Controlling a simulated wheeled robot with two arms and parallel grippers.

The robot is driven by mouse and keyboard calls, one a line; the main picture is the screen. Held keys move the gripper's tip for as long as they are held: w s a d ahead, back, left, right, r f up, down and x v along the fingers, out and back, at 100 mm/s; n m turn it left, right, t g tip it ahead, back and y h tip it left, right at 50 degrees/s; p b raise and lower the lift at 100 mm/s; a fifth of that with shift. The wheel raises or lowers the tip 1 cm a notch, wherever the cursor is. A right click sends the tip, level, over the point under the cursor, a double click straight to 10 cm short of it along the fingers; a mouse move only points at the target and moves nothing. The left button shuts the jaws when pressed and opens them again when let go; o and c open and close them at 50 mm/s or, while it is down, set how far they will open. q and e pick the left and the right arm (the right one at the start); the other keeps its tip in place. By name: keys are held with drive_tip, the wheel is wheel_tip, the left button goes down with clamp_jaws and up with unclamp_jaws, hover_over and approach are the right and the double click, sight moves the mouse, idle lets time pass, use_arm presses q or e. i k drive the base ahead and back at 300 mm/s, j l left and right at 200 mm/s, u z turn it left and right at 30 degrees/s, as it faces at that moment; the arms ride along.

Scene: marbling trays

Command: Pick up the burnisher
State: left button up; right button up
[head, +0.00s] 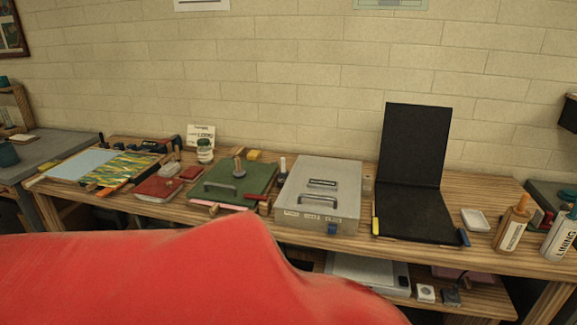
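I cannot pick out the burnisher with certainty. A tan holder (510,230) with a vertical label stands at the right end of the wooden bench, and an orange-brown handle (522,203) sticks up from it. The label is too small to read surely. A small upright tool with a dark top (283,164) stands between the green board and the grey case. Another small knobbed piece (239,165) stands on the green board (262,177). Neither of my grippers is in view. A large red surface close to the camera hides the lower left.
A grey metal case (336,178) with a handle lies mid-bench. Right of it a black folding panel (414,145) stands open. A white dish (475,220) and a white holder labelled LINING (558,240) are further right. Marbling trays (62,165) and red blocks crowd the left.

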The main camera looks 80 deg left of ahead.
sight(239, 172)
drive_tip(key=u, duration=3.05)
drive_tip(key=i, duration=0.1)
